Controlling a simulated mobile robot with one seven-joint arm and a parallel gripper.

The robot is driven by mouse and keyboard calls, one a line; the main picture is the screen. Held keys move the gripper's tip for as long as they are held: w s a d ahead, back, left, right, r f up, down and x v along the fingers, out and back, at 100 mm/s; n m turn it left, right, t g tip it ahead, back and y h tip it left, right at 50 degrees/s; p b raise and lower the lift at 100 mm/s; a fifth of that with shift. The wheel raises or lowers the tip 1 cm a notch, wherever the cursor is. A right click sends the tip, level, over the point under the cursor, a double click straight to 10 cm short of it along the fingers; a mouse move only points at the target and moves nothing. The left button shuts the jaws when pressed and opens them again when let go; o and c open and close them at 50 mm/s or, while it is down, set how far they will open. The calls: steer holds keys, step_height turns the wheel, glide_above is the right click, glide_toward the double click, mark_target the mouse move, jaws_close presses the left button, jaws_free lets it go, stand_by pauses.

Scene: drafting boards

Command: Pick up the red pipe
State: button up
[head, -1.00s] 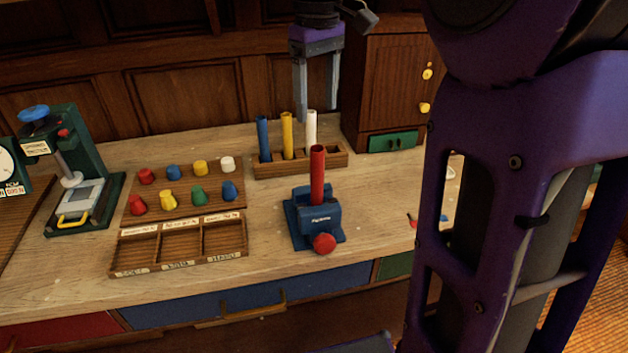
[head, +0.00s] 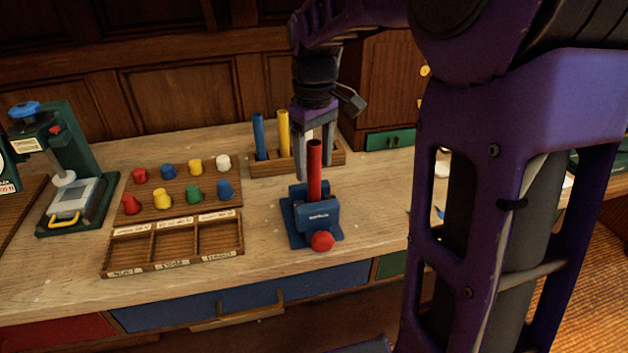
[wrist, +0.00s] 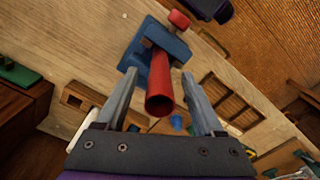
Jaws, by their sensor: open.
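The red pipe (head: 314,172) stands upright in a blue vise (head: 316,217) with a red knob (head: 322,241) on the bench. My gripper (head: 313,160) is open and points down at the pipe, its fingers low at the pipe's upper part. In the wrist view, the red pipe (wrist: 160,92) shows its hollow open end between the two spread fingers of my gripper (wrist: 158,77). Both fingers look apart from the pipe. The blue vise (wrist: 165,50) lies beyond the fingertips.
Behind stands a wooden rack (head: 268,166) with a blue pipe (head: 259,137) and a yellow pipe (head: 283,133). To the left are a board of coloured pegs (head: 178,172), a compartment tray (head: 172,262) and a green press (head: 85,165). A cabinet (head: 385,90) stands behind right.

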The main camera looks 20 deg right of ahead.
jaws_close()
stand_by(0.3)
steer(key=shift+r, duration=0.1)
